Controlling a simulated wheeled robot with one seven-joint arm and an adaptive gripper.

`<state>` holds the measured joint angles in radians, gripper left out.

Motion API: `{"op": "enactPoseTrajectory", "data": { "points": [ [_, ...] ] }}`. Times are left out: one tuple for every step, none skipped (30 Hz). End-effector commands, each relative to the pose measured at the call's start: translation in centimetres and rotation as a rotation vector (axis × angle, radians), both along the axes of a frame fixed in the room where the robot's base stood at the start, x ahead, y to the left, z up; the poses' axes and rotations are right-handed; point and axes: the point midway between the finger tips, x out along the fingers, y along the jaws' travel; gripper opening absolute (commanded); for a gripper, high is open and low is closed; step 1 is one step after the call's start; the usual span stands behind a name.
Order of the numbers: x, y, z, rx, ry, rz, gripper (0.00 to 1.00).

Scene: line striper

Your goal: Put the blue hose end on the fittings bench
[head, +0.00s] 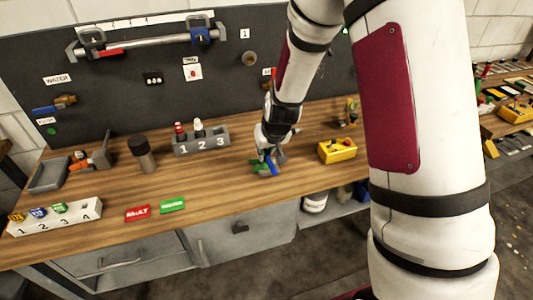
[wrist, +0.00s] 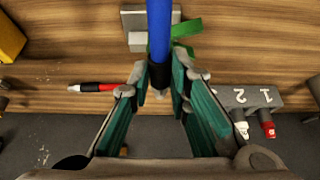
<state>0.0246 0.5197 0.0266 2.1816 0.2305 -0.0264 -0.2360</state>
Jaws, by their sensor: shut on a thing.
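The blue hose end (wrist: 158,30) is a blue tube with a black collar at its tip, seen in the wrist view. My gripper (wrist: 159,82) is shut on it at the black collar, with a finger on each side. In the head view my gripper (head: 268,153) points down at the middle of the wooden bench (head: 225,185), with a bit of the blue hose end (head: 271,168) showing under it. Whether the hose end touches the bench top is unclear. Its far end runs out of the wrist view.
A green piece (wrist: 186,29) and a grey block (wrist: 137,41) lie below the hose. A numbered grey rack (head: 202,142), a dark cylinder (head: 142,153) and a yellow box (head: 337,150) stand nearby. Red and green labels (head: 172,205) lie near the front edge. A dark panel rises behind.

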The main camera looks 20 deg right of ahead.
Motion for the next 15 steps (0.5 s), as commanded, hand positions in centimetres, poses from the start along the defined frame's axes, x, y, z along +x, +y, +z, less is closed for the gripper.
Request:
{"op": "enactPoseTrajectory", "data": {
  "points": [
    [-0.1, -0.1, -0.6, 0.001, 0.000, -0.002, 0.00],
    [0.0, -0.1, -0.8, 0.000, 0.000, -0.002, 0.00],
    [0.0, -0.1, -1.1, 0.000, -0.001, -0.002, 0.00],
    [0.0, -0.1, -1.3, 0.000, -0.002, -0.002, 0.00],
    [0.0, -0.1, -1.4, 0.000, -0.003, -0.002, 0.00],
    [0.1, -0.1, -1.5, 0.000, -0.003, -0.001, 0.00],
    [0.1, 0.0, -1.5, 0.000, -0.004, -0.001, 0.00],
    [0.1, 0.0, -1.5, 0.000, -0.004, -0.001, 0.00],
    [0.1, 0.0, -1.5, 0.000, -0.004, -0.001, 0.00],
    [0.1, 0.0, -1.5, 0.000, -0.004, -0.001, 0.00],
    [0.1, 0.0, -1.5, 0.000, -0.004, -0.001, 0.00],
    [0.1, 0.0, -1.5, -0.001, -0.004, 0.000, 0.00],
    [0.1, 0.0, -1.5, -0.001, -0.004, 0.000, 0.00],
    [0.1, 0.0, -1.6, -0.001, -0.004, 0.000, 0.00],
    [0.1, 0.0, -1.7, 0.000, -0.003, 0.000, 0.00]
  ]
}}
